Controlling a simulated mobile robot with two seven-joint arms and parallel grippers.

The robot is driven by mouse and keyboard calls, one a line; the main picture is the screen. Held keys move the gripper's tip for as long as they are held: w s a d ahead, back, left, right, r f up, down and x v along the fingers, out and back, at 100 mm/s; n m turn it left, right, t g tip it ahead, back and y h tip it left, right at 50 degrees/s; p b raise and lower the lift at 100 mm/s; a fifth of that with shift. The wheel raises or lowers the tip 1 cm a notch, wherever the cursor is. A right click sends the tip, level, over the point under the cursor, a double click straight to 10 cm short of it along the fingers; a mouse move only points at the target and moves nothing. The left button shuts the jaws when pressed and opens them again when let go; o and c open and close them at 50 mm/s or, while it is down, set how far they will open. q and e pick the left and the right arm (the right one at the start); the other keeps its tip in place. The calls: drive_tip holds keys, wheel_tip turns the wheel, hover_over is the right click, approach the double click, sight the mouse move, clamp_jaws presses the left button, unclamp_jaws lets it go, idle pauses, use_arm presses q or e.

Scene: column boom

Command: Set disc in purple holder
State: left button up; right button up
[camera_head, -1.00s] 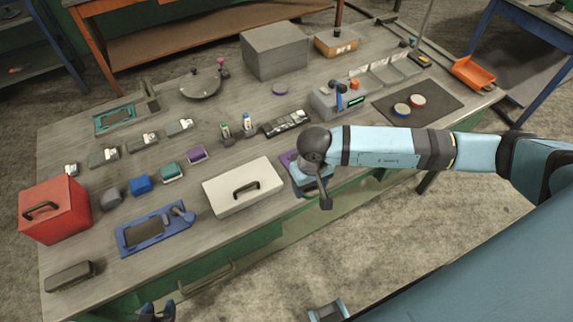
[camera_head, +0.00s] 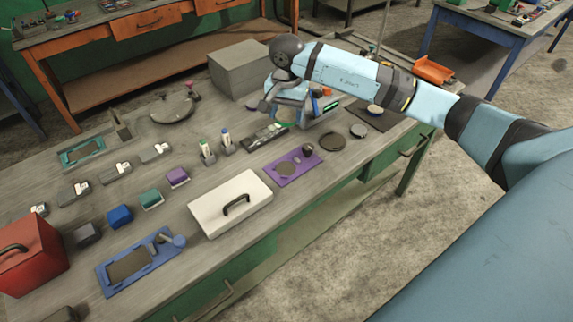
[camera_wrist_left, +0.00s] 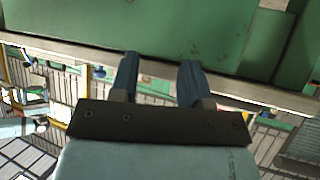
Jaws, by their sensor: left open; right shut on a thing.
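The purple holder (camera_head: 307,166) lies flat on the bench right of the white case, with a greyish round seat and a dark knob at its far right corner. My left gripper (camera_wrist_left: 160,75) shows only in the left wrist view, open and empty, near the green bench front.
A white case (camera_head: 215,212) stands left of the holder. Dark round pieces (camera_head: 333,142) lie to its right. A grey-blue machine (camera_head: 318,112) stands near my right wrist, and a dark mat (camera_head: 385,122) with a disc lies beyond. A grey box (camera_head: 238,72) stands behind.

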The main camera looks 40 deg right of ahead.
drive_tip(key=p, duration=0.2)
hover_over(286, 168)
wheel_tip(286, 168, down, 12)
drive_tip(key=shift+s+f, duration=0.1)
drive_tip(key=shift+f, duration=2.7)
drive_tip(key=shift+f+b, duration=0.65)
drive_tip(key=o, duration=1.2)
drive_tip(key=shift+o, duration=0.2)
